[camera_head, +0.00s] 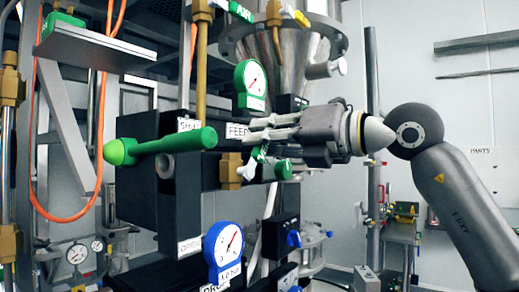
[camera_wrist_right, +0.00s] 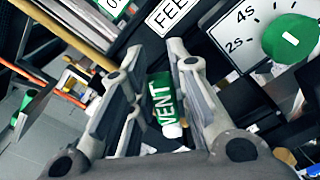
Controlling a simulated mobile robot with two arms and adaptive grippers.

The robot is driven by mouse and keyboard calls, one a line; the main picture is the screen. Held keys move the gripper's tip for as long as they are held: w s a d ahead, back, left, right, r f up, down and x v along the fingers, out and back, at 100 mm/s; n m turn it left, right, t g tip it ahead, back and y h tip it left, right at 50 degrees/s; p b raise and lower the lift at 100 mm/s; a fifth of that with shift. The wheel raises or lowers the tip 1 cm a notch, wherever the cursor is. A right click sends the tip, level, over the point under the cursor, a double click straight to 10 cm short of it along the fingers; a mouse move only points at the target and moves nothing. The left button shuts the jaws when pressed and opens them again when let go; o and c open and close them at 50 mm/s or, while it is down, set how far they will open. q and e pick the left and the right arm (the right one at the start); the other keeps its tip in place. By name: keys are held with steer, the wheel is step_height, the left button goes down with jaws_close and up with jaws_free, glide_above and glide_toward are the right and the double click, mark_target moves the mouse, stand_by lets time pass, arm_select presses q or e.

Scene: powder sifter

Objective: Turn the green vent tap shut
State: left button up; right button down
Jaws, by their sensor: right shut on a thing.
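The green vent tap, marked VENT in white letters, shows in the right wrist view (camera_wrist_right: 162,100) between my gripper's two fingers. How far the tap is turned is hard to tell. My left gripper is not in view.
A large green-handled lever (camera_head: 170,144) sticks out left of my fingers, near SHUT and OPEN labels. A green-rimmed gauge (camera_head: 252,82) stands just above the fingers, and a blue-rimmed gauge (camera_head: 227,245) below. A steel hopper (camera_head: 285,45) rises behind.

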steer(key=shift+w+d+f+m+b, duration=0.35)
steer(key=shift+f+m+b, duration=0.6)
steer(key=shift+m+b, duration=0.75)
steer(key=shift+w+d+f+m+b, duration=0.2)
steer(key=shift+w+f+m+b, duration=0.25)
steer(key=shift+f+m+b, duration=1.1)
steer(key=shift+w+d+f+m+b, duration=0.35)
steer(key=shift+m+b, duration=0.9)
steer(key=shift+m, duration=1)
steer(key=c, duration=1.3)
jaws_free()
steer(key=v, duration=1.2)
